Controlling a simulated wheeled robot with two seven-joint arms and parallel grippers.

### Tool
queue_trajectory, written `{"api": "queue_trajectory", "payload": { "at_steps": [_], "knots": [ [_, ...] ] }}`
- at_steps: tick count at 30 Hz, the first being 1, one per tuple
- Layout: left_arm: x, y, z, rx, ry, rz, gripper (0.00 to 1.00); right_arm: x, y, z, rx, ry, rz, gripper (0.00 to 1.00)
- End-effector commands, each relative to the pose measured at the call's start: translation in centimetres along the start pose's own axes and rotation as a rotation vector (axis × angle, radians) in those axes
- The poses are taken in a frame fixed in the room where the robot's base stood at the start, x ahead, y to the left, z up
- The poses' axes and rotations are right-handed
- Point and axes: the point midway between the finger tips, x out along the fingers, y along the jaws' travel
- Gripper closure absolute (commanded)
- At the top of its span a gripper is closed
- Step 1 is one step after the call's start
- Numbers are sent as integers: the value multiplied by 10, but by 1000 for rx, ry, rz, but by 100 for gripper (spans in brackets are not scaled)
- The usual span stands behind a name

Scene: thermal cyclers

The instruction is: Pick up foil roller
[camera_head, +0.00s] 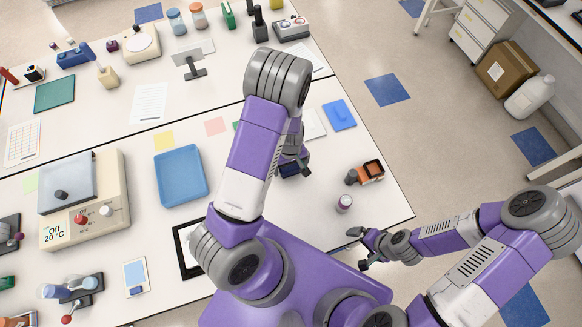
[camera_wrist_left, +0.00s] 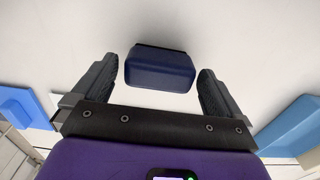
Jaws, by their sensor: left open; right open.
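A dark blue block with a black edge, which appears to be the foil roller, lies on the white bench under my left gripper (camera_head: 296,162). In the head view the gripper and arm partly cover the block (camera_head: 288,171). In the left wrist view the block (camera_wrist_left: 160,70) sits between the two open fingers, with a gap on both sides. The left gripper is empty. My right gripper (camera_head: 359,248) is open and empty, near the bench's front right edge, away from the block.
A small jar (camera_head: 344,203) and an orange and black item (camera_head: 371,171) stand to the right of the block. A blue flat case (camera_head: 340,114) lies behind it. A blue tray (camera_head: 181,175) and a heater-like device (camera_head: 84,201) are to the left. Bare bench surrounds the jar.

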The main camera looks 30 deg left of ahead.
Motion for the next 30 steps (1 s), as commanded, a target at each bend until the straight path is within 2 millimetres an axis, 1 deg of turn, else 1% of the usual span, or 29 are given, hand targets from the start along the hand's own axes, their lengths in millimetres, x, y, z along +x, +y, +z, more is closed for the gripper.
{"api": "queue_trajectory", "payload": {
  "at_steps": [1, 5, 13, 14, 21, 23, 30],
  "knots": [
    [9, -2, 1, -1, -3, -3, 0, 0, 0, 0, 0, 0, 0, 0],
    [22, -1, 0, 0, -1, -1, 0, 0, 0, 0, 0, 0, 0, 0],
    [25, 0, 0, 1, 1, 1, 0, 0, 0, 0, 0, 1, 0, 0],
    [25, 0, 0, 1, 1, 1, 3, 0, 0, 0, 0, 1, 0, 0],
    [25, 0, 0, 1, 1, 1, 40, 0, 0, 0, 0, 1, 0, 0],
    [25, 0, 0, 0, 1, 1, 49, 0, 0, 0, 0, 1, 0, 0],
    [23, 0, 0, 1, 1, 2, 50, 0, 0, 0, 0, 1, 0, 0]
  ]
}}
